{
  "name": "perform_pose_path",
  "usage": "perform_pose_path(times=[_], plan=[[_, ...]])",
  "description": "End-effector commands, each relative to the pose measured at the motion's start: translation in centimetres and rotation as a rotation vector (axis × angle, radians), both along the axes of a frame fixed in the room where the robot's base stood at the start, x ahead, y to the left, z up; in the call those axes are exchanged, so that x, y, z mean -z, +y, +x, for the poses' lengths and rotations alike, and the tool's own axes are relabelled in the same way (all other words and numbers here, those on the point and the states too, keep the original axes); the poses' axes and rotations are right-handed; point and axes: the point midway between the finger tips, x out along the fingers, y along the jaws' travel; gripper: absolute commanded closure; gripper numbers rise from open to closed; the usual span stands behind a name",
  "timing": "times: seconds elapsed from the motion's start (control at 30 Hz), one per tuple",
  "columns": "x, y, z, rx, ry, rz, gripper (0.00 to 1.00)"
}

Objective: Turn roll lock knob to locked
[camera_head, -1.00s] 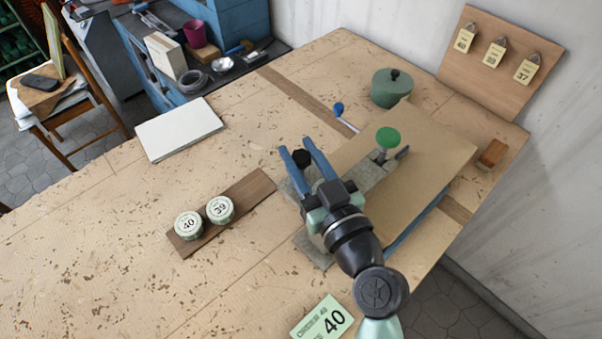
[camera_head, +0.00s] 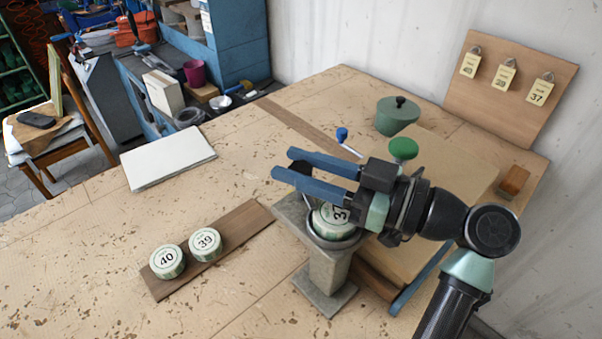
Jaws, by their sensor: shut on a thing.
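My gripper (camera_head: 285,164) has two long blue fingers pointing left above the grey metal fixture (camera_head: 327,268) at the table's right side. It is shut on a black knob (camera_head: 302,167), which shows between the fingers and is partly hidden by them. A round roll marked 37 (camera_head: 335,222) sits in the fixture's ring below the fingers; my gripper covers part of it. A green knob (camera_head: 403,149) stands behind my gripper on the right. I cannot read any lock marking on the black knob.
Two round tins, 40 (camera_head: 167,262) and 39 (camera_head: 206,244), sit on a wooden strip (camera_head: 240,226) at left. A blue-ended crank (camera_head: 342,135) and a green lidded pot (camera_head: 397,117) stand behind.

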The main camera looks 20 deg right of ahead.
Motion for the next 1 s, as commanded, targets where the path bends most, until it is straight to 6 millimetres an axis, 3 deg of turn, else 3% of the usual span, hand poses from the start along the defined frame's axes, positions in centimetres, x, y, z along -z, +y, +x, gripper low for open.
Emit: perform_pose_path(times=[0.57,0.6,0.73,0.77,1.0], plan=[[-0.13,0.01,0.01,-0.037,-0.001,-0.002,1.00],[-0.13,0.01,0.01,-0.037,-0.002,-0.002,0.60],[-0.10,0.01,0.00,-0.037,-0.001,-0.002,0.37],[-0.09,0.01,0.00,-0.037,-0.001,-0.002,0.32],[-0.03,0.00,-0.01,-0.037,0.000,-0.001,0.32]])
